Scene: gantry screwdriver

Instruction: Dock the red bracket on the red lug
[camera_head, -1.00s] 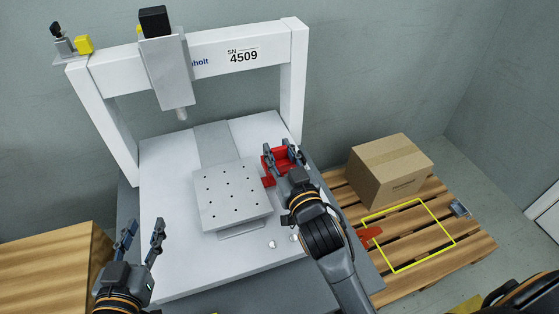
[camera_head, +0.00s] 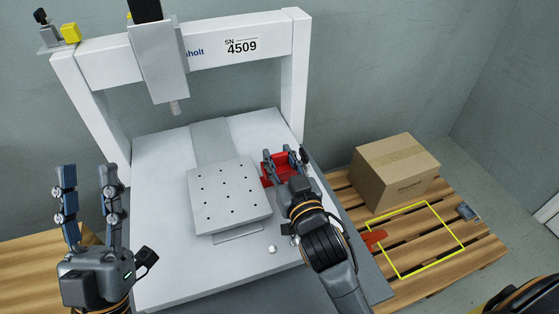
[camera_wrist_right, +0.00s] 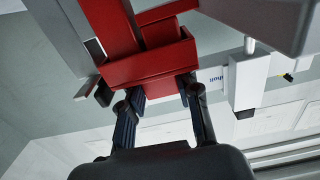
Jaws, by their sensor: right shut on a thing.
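A red bracket (camera_head: 274,168) is at the right edge of the machine's white bed, beside the perforated plate. My right gripper (camera_head: 280,156) is shut on it and hides part of it. In the right wrist view the red bracket (camera_wrist_right: 150,66) fills the upper middle, with the right gripper's fingers (camera_wrist_right: 160,92) at its lower edge. I cannot tell the red lug apart from the bracket, or whether they touch. My left gripper (camera_head: 86,172) is open and empty at the left, fingers pointing up, apart from the red parts.
The perforated plate (camera_head: 228,197) stands on the white bed (camera_head: 160,240) under the gantry spindle (camera_head: 160,70). A cardboard box (camera_head: 395,172) sits on the wooden pallet (camera_head: 470,240) with a yellow outlined square. A red piece (camera_head: 374,238) lies there, partly hidden by my right arm.

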